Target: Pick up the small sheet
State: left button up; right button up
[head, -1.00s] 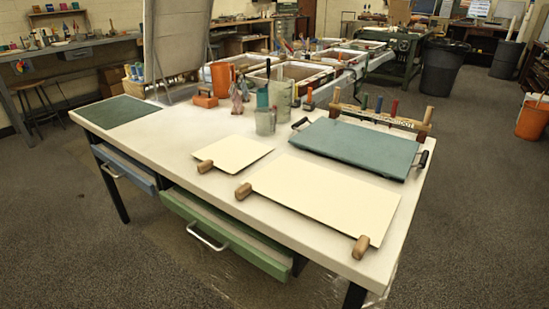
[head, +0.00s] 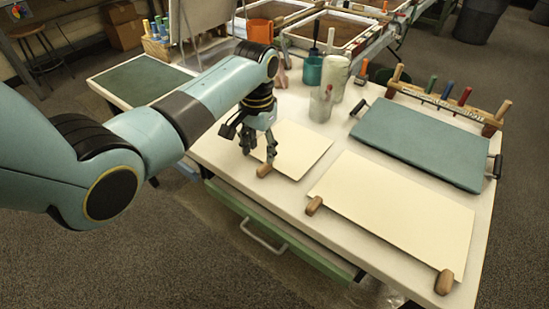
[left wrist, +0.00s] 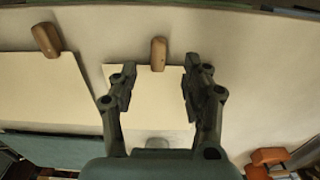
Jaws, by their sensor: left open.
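The small sheet (head: 303,147) is a cream rectangle lying flat on the white table, with a wooden block (head: 264,170) at its near edge. My left gripper (head: 258,154) points down over that edge, open and empty. In the left wrist view, the small sheet (left wrist: 160,95) and its wooden block (left wrist: 158,54) show between the two spread fingers (left wrist: 160,66). I cannot tell how high the fingertips are above the table. The arm and gripper hide part of the sheet's left side. My right gripper is not in view.
A larger cream sheet (head: 395,205) with two wooden blocks (head: 314,206) lies to the right. Behind it are a teal board (head: 420,143) with dark handles and a tool rack (head: 450,103).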

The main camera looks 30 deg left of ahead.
aim_at(260, 169)
pick_arm(q)
jog(key=f, duration=0.3)
jog(key=f+b, duration=0.1)
jog(key=f, duration=0.3)
jog(key=shift+s+d, duration=0.15)
jog(key=shift+s, duration=0.05)
jog(key=c, duration=0.8)
